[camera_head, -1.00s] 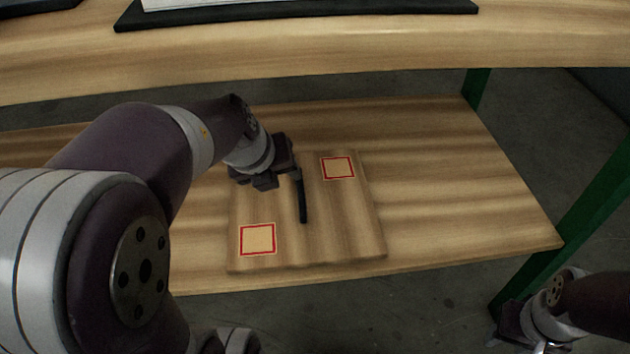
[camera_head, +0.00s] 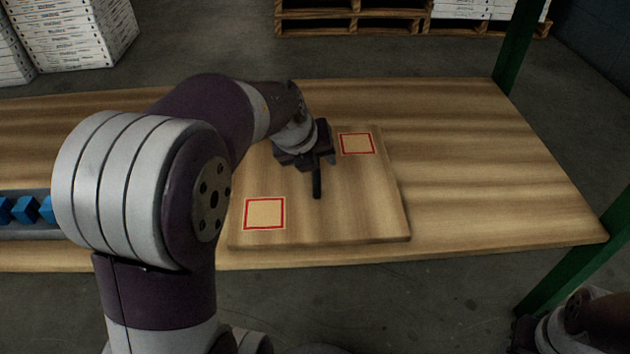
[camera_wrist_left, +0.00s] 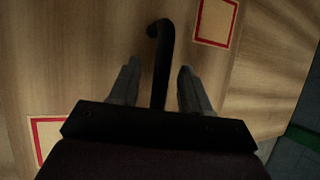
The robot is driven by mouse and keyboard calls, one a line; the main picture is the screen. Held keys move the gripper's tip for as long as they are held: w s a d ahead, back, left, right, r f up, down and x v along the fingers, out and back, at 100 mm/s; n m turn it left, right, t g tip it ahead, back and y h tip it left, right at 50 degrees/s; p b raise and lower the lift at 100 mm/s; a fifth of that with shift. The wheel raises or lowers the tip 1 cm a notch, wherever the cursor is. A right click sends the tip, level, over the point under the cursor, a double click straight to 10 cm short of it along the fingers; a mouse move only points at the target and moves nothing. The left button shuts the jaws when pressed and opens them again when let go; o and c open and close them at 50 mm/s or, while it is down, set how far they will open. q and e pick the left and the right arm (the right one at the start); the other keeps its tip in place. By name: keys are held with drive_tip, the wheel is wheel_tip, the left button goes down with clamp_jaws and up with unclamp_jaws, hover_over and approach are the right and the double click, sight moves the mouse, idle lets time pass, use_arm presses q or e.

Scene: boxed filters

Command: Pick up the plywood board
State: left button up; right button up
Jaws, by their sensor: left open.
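The plywood board (camera_head: 350,215) lies flat on a wooden shelf. It has two red-framed square labels and a black handle (camera_head: 317,184) in its middle. My left gripper (camera_head: 310,160) is over the board at the handle. In the left wrist view, the gripper (camera_wrist_left: 159,68) is open, and the hooked handle (camera_wrist_left: 160,50) runs between its two fingers with a gap on each side. The board (camera_wrist_left: 85,60) fills most of that view. My right gripper (camera_head: 524,332) shows only in part at the lower right edge, dark and unclear.
The wooden shelf (camera_head: 490,170) has free room right of the board. A green post (camera_head: 575,262) stands at its right end. A tray with blue cubes (camera_head: 25,209) is at the left, partly behind my arm. White box stacks (camera_head: 85,35) and a pallet (camera_head: 350,22) stand behind.

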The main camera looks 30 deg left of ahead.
use_arm(q)
clamp_jaws()
idle(1.2)
drive_tip(key=shift+r, duration=0.1)
